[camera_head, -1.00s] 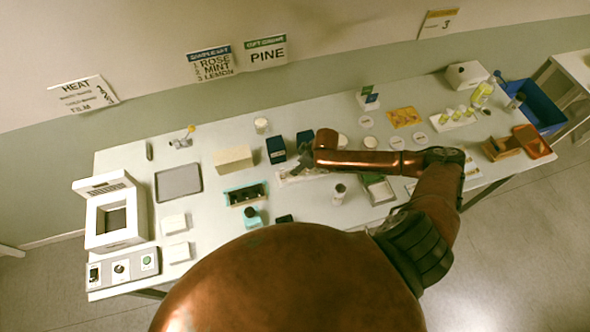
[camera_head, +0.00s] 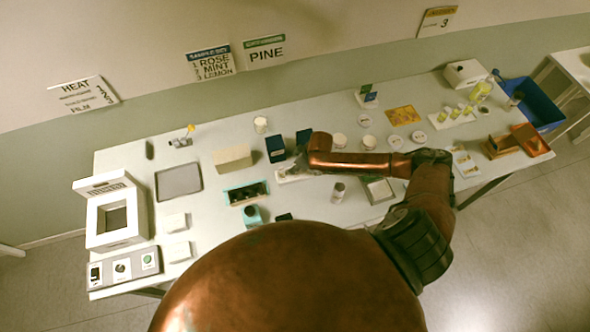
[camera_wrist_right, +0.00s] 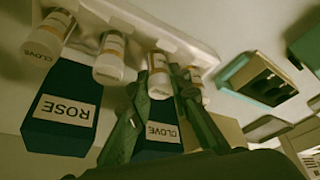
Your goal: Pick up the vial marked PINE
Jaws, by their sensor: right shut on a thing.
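My right gripper (camera_wrist_right: 160,72) has its two green fingers on either side of a white-capped vial (camera_wrist_right: 158,85) and is shut on it. The held vial's label cannot be read. It is in a row of similar vials along a white rack (camera_wrist_right: 150,25); the leftmost vial (camera_wrist_right: 48,38) has a cap reading CLOVE. Another vial (camera_wrist_right: 110,62) stands beside it, and one more (camera_wrist_right: 196,82) is partly hidden behind a finger. In the head view my right gripper (camera_head: 295,167) is over the rack (camera_head: 284,178). My left gripper is not in view.
Dark blue boxes marked ROSE (camera_wrist_right: 64,112) and CLOVE (camera_wrist_right: 160,136) stand close to the vials. A teal holder (camera_head: 245,193) and a beige box (camera_head: 233,157) are left of the rack. A wall sign reads PINE (camera_head: 265,53).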

